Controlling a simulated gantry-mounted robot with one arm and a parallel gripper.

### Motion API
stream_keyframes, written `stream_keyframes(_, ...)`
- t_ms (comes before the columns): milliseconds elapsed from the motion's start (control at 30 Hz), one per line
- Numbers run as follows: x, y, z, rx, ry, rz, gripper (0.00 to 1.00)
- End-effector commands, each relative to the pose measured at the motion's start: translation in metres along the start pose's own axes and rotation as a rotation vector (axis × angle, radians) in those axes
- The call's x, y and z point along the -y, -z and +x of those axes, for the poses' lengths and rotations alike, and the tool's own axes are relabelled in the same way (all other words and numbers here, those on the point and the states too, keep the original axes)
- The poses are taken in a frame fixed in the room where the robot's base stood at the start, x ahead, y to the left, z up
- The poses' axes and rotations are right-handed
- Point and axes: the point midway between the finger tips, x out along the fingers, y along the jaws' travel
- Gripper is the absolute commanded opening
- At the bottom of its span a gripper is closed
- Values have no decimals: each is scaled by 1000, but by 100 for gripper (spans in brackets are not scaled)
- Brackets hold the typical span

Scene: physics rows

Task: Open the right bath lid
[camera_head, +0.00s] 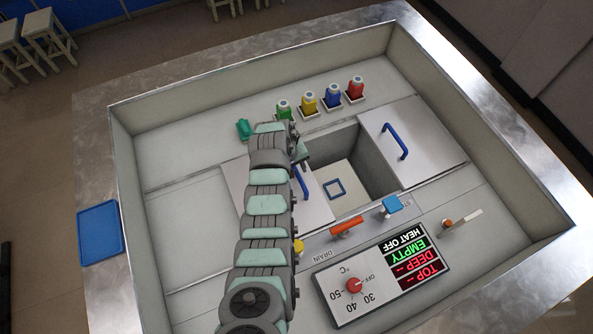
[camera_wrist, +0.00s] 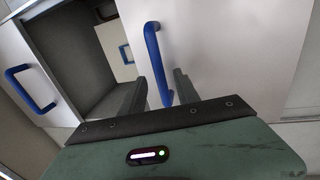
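The bath's two pale lids flank a square opening. The left lid (camera_head: 315,207) in the head view is partly hidden by my arm; its blue handle (camera_head: 301,183) shows beside the arm. The right lid (camera_head: 425,135) in the head view has a blue handle (camera_head: 395,141) too. My gripper (camera_head: 303,155) is over the left lid near its handle. In the wrist view, my gripper (camera_wrist: 160,80) is open, with a blue handle (camera_wrist: 152,45) appearing between its fingers. Contact cannot be told. The other blue handle (camera_wrist: 30,90) is at the left there.
Green, yellow, blue and red bottles (camera_head: 333,97) stand behind the opening (camera_head: 365,165). A control panel (camera_head: 380,275) with a red dial, an orange handle (camera_head: 346,226) and a blue knob (camera_head: 392,205) are in front. A blue tray (camera_head: 100,232) lies on the left rim.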

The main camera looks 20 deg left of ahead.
Motion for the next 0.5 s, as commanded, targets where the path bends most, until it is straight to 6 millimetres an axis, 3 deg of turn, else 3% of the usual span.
stream_keyframes(500,0,1,22,-3,-1,0,38)
